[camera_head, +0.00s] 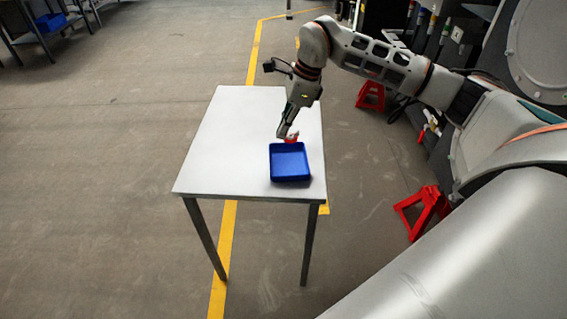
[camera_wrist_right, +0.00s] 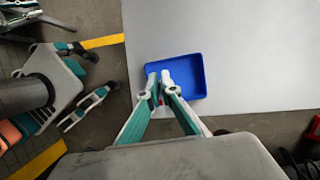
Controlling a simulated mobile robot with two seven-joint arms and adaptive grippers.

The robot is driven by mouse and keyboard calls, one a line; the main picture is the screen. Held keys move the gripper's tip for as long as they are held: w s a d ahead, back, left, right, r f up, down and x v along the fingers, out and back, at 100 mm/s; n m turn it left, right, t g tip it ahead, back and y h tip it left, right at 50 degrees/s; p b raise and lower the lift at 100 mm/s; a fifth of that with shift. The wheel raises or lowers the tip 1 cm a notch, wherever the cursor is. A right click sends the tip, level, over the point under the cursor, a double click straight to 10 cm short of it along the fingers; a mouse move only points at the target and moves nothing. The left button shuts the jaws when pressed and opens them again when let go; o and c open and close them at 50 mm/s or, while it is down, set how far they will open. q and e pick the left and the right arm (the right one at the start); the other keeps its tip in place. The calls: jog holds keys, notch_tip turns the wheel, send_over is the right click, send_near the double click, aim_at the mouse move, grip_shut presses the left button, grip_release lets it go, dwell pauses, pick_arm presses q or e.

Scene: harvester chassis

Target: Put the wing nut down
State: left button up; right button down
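A small red piece, seemingly the wing nut (camera_head: 291,139), shows at the fingertips of my right gripper (camera_head: 287,134). It is mostly hidden by the fingers; in the right wrist view only a bit of red shows between them. The right gripper (camera_wrist_right: 159,77) points down, its fingertips close together on the piece, over the far edge of a blue tray (camera_head: 290,179). The tray is square, shallow and looks empty; it also shows in the right wrist view (camera_wrist_right: 190,94), behind the fingertips.
The tray stands on a white table (camera_head: 225,150) with dark legs, near its right edge. The tabletop left of the tray is clear. Red stands (camera_head: 424,211) and machinery are on the right. Yellow tape (camera_head: 224,258) crosses the floor.

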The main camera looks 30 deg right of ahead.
aim_at(279, 171)
notch_tip(279, 171, down, 13)
jog(key=shift+r+b, duration=0.2)
jog(key=shift+b, duration=0.2)
jog(key=c, duration=2.7)
grip_release()
jog(key=shift+f, duration=0.15)
jog(key=o, duration=0.4)
